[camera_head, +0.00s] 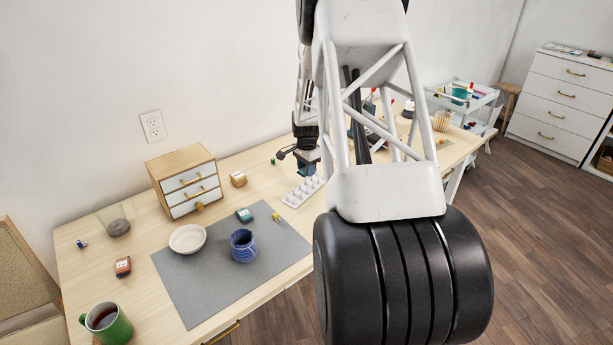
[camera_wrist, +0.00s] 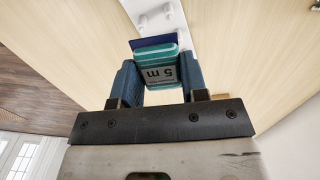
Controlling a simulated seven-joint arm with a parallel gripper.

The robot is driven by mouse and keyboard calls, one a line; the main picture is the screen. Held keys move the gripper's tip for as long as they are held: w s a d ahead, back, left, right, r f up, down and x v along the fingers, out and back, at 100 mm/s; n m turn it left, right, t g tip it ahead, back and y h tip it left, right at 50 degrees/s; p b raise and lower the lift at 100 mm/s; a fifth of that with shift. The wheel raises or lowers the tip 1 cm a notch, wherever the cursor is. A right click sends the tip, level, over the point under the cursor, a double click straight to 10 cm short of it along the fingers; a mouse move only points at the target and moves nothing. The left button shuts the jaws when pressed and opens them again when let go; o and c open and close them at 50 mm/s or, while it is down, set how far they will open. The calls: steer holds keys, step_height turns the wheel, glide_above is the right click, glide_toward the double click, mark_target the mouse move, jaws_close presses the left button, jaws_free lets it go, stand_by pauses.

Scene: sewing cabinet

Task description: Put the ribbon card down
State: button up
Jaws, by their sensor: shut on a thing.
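The ribbon card (camera_wrist: 158,68) is a dark blue card with teal ribbon and a white "5 m" label. My gripper (camera_wrist: 157,80) is shut on it, with blue fingers on both sides in the wrist view. In the head view my gripper (camera_head: 306,160) is small and partly hidden behind my arm, with the card's dark blue edge (camera_head: 307,170) just below it. It hangs close to the white pegged rack (camera_head: 290,201); I cannot tell whether the card touches the rack. The rack also shows past the card in the wrist view (camera_wrist: 177,27).
A grey mat (camera_head: 200,290) holds a pale bowl (camera_head: 188,238), a blue jar (camera_head: 243,246), another teal item (camera_head: 244,215) and a small yellow item (camera_head: 277,217). A green mug (camera_head: 115,327) is front left.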

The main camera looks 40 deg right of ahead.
steer(key=shift+f, duration=0.1)
stand_by(0.3)
steer(key=shift+f, duration=1.7)
steer(key=shift+f, duration=0.2)
steer(key=o, duration=0.9)
steer(key=shift+r, duration=0.1)
step_height(320, 180, up, 12)
steer(key=shift+r, duration=0.15)
